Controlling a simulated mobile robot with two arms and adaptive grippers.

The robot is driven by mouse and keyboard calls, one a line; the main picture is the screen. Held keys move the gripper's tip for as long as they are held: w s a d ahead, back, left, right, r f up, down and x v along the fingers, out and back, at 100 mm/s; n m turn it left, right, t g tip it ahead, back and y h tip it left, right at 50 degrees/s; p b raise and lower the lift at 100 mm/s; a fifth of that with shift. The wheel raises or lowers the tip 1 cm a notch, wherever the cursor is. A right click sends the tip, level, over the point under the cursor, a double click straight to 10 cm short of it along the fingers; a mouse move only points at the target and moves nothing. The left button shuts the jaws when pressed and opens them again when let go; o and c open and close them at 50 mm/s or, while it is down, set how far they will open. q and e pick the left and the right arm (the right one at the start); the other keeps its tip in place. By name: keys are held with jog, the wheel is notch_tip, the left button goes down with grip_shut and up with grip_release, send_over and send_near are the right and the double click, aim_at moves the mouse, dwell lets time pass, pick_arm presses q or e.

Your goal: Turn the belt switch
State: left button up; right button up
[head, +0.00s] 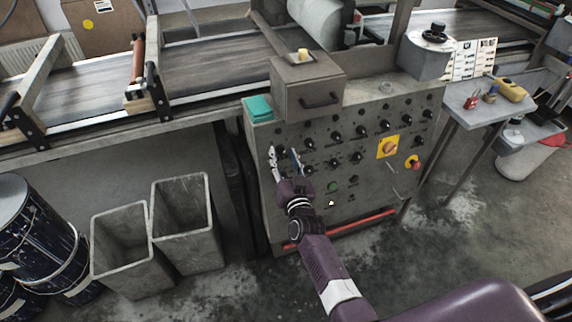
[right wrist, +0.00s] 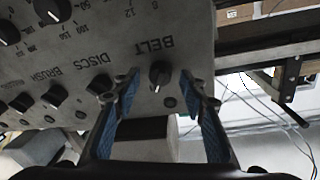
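In the right wrist view, the belt switch (right wrist: 160,74) is a small black knob on the grey control panel, below the upside-down word BELT. My right gripper (right wrist: 165,92) is open, with one blue-padded finger on each side of this knob. I cannot tell whether the fingers touch it or how far they are from the panel. In the head view, my right gripper (head: 284,156) is at the upper left of the control panel (head: 345,206) and largely covers the belt switch. My left gripper is not in view.
The DISCS knob (right wrist: 98,85) is close beside one finger. More black knobs, a yellow-backed switch (head: 388,147) and a red emergency button (head: 414,162) are on the panel. A teal block (head: 258,108) lies on its top left. Two grey bins (head: 122,262) stand left.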

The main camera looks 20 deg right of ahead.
jog(key=s+a, duration=0.1)
jog(key=s, duration=1.1)
jog(key=shift+w, duration=0.1)
jog(key=s+a+f+n+g+y, duration=0.1)
jog(key=s+f+n+g, duration=0.15)
jog(key=s+f, duration=0.6)
jog(key=s+a+f+n+g+y, duration=0.1)
jog(key=s+f+g, duration=0.3)
jog(key=f, duration=0.9)
jog(key=s+a+f+n+g+y, duration=0.1)
jog(key=s+a+f+g, duration=0.15)
jog(key=s+f, duration=0.6)
jog(key=s+d+f+g, duration=0.2)
jog(key=s+f, duration=0.3)
jog(key=s, duration=0.4)
jog(key=s+d+f+n+g+h, duration=0.1)
jog(key=s+d+f+g, duration=0.2)
jog(key=s+f, duration=0.3)
jog(key=s+d+f+n+g, duration=0.1)
jog(key=s+d+f, duration=0.3)
jog(key=s, duration=0.8)
jog(key=shift+d+f+g, duration=0.4)
jog(key=shift+f+g, duration=0.5)
jog(key=shift+c, duration=0.2)
